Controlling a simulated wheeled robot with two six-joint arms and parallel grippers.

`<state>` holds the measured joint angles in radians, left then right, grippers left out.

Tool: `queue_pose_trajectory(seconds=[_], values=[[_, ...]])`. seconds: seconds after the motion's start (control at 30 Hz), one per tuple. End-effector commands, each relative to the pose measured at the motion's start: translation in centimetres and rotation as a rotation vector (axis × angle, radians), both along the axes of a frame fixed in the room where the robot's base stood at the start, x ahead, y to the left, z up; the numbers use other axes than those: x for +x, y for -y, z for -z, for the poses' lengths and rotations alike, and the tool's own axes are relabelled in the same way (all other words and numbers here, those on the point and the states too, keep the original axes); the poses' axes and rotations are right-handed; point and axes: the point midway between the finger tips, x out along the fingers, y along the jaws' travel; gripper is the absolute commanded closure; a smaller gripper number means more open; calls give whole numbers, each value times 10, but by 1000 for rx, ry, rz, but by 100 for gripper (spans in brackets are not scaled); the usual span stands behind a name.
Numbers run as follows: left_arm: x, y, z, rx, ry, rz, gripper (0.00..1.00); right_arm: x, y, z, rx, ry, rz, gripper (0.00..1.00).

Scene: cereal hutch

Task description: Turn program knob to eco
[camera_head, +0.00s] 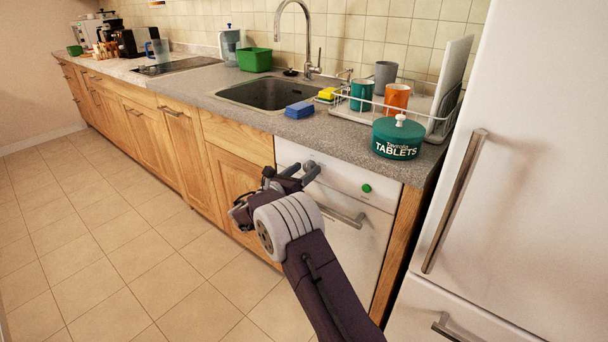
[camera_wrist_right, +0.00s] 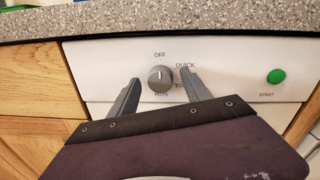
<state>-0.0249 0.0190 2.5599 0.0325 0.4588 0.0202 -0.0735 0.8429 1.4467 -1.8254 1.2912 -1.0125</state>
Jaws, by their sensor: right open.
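The program knob (camera_wrist_right: 160,79) is a round grey dial on the white dishwasher front (camera_head: 350,187). In the right wrist view its light pointer mark is at the top, towards the word OFF. QUICK is printed to its upper right, a partly hidden ECO label to its lower right, and POTS below. My right gripper (camera_wrist_right: 160,76) is open, with one finger on each side of the knob. Whether the fingers touch it I cannot tell. In the head view my right gripper (camera_head: 302,173) is at the upper left of the dishwasher front. My left gripper is not in view.
A green start button (camera_wrist_right: 276,76) is on the panel's right. The dishwasher handle (camera_head: 343,216) is below the panel. The grey countertop (camera_head: 330,135) overhangs it, with a teal tablets tin (camera_head: 397,138) on top. The white fridge (camera_head: 500,170) stands at the right.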

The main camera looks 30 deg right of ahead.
Motion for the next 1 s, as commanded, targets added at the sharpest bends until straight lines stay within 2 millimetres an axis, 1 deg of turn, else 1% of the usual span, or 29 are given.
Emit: queue_pose_trajectory(seconds=[0.07, 0.27, 0.37, 0.4, 0.47, 0.5, 0.77, 1.0], values=[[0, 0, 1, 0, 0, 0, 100, 1, 3, 0, 1, 0, 0, 43], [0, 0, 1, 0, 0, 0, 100, 1, 3, 0, 1, 0, 0, 43], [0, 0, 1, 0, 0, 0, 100, 1, 3, 0, 1, 0, 0, 68], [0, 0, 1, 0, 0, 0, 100, 1, 3, 0, 1, 0, 0, 79], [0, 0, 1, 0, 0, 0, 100, 1, 3, 0, 1, 0, 0, 96], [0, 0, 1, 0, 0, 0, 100, 1, 3, 0, 1, 0, 0, 100], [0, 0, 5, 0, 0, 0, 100, 1, 3, 1, 12, 27, 0, 100], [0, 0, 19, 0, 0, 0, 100, 1, 3, 4, 62, 150, 0, 100]])
